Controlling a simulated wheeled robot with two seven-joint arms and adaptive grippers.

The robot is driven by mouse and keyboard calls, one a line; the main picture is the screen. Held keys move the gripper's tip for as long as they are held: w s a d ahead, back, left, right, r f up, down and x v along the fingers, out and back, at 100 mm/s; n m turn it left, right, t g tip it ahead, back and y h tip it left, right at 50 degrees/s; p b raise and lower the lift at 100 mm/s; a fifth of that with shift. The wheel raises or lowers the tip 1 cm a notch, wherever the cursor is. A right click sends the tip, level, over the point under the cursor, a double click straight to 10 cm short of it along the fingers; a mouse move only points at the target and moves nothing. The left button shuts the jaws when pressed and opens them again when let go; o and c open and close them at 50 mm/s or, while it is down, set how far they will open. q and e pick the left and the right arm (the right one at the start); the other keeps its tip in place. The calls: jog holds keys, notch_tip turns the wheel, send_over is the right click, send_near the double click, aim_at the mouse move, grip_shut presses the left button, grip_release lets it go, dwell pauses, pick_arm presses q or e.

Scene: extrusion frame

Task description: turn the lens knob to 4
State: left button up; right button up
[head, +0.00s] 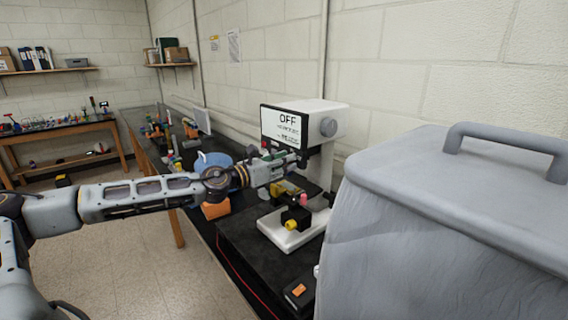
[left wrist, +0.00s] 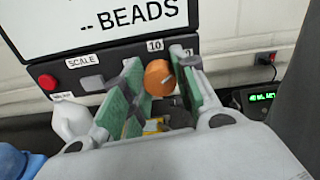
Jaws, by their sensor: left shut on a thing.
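The white device (head: 328,125) stands on the dark bench, its screen (head: 283,127) reading OFF in the head view. In the left wrist view the lower screen (left wrist: 100,20) ends in "-- BEADS". The orange knob (left wrist: 159,78) is on the dark panel under the screen, with a "10" mark above it and another mark at its upper right, partly hidden. My left gripper (head: 290,159) is at the front of the device. In the left wrist view its green-padded fingers (left wrist: 157,72) stand on both sides of the knob, shut on it. The knob's pointer direction is unclear. My right gripper is out of view.
A red button (left wrist: 47,82) and a SCALE label are left of the knob. A white base (head: 287,238) with a yellow knob (head: 291,225) is below my gripper. A large grey case (head: 440,230) fills the right foreground. A blue object (head: 211,160) stands behind my arm.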

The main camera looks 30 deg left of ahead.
pick_arm(q)
jog(key=n+b, duration=0.5)
jog(key=n, duration=1.1)
jog(key=shift+a, duration=0.15)
jog(key=n+b, duration=0.1)
jog(key=n, duration=0.2)
jog(key=shift+n, duration=0.3)
jog(key=shift+c, duration=0.2)
jog(key=n+b, duration=0.1)
jog(key=n, duration=0.2)
jog(key=shift+n, duration=0.3)
jog(key=o, duration=1)
